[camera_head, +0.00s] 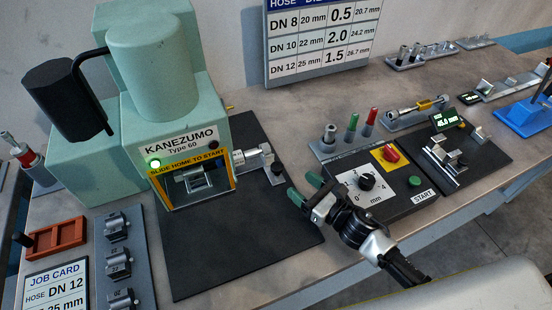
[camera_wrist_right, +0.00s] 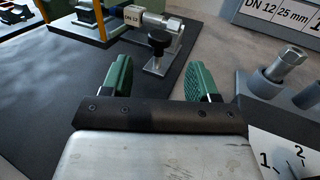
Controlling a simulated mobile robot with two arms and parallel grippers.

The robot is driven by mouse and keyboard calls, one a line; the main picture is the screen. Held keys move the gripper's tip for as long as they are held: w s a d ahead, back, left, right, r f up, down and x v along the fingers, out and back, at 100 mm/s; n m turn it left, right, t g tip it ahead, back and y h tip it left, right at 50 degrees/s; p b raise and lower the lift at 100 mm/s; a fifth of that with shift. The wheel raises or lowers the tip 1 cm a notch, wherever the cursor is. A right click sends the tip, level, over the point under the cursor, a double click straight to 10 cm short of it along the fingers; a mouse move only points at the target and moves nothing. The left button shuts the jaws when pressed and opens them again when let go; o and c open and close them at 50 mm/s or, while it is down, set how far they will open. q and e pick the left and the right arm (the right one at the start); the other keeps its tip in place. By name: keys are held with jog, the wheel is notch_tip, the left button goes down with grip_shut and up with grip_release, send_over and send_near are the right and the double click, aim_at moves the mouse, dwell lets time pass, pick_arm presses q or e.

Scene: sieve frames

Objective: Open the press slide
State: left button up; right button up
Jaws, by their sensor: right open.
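The green press (camera_head: 155,70), labelled KANEZUMO, stands at the left with a lit green lamp and a yellow strip reading "SLIDE HOME TO START". A grey slide bracket with a black knob (camera_head: 277,168) sits at the right of its yellow-framed opening. A metal fitting (camera_head: 250,157) lies by the knob; in the right wrist view the fitting (camera_wrist_right: 145,20) is marked DN 12 and the knob (camera_wrist_right: 160,40) stands upright ahead of the fingers. My right gripper (camera_head: 305,188) has green fingertips, is open and empty, and is apart from the knob, to its lower right. My left gripper is out of view.
A dark mat (camera_head: 240,245) under the press is clear in front. A control box (camera_head: 390,195) with dial and START button is right of my gripper. Grey die blocks (camera_head: 117,262) stand at left. Hose tools (camera_head: 415,110) and a measuring station (camera_head: 440,155) lie at right.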

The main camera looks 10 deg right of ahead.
aim_at(282, 170)
jog(key=w+a, duration=0.1)
jog(key=w+a+p, duration=0.1)
jog(key=shift+w+r, duration=0.3)
jog(key=shift+r, duration=0.1)
jog(key=shift+x, duration=1)
jog(key=x, duration=0.1)
jog(key=p+x, duration=0.1)
jog(key=x, duration=0.1)
jog(key=shift+w+a+f, duration=0.1)
jog(key=shift+w+f, duration=0.2)
jog(key=shift+w, duration=0.1)
jog(key=shift+w+f, duration=0.1)
jog(key=c, duration=0.5)
grip_shut()
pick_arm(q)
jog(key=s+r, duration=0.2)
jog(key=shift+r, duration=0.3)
